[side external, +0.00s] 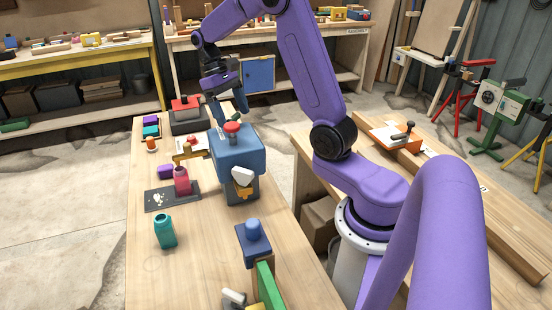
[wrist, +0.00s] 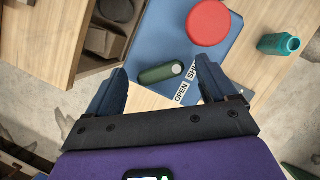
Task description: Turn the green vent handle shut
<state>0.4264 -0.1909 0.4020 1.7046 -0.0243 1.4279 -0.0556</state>
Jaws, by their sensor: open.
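The green vent handle (wrist: 162,73) is a short dark green cylinder with a pale end in the wrist view. It lies at the edge of the blue box (wrist: 172,40), beside a white label (wrist: 187,84) reading OPEN and SHUT, the latter partly covered by a finger. My gripper (wrist: 160,80) is open, with one finger on each side of the handle and visible gaps to both. In the side view my gripper (side external: 240,103) is above the back of the blue box (side external: 236,157). The handle is hidden there.
A red round button (side external: 232,128) tops the box, close to my gripper. The table's front left is clear.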

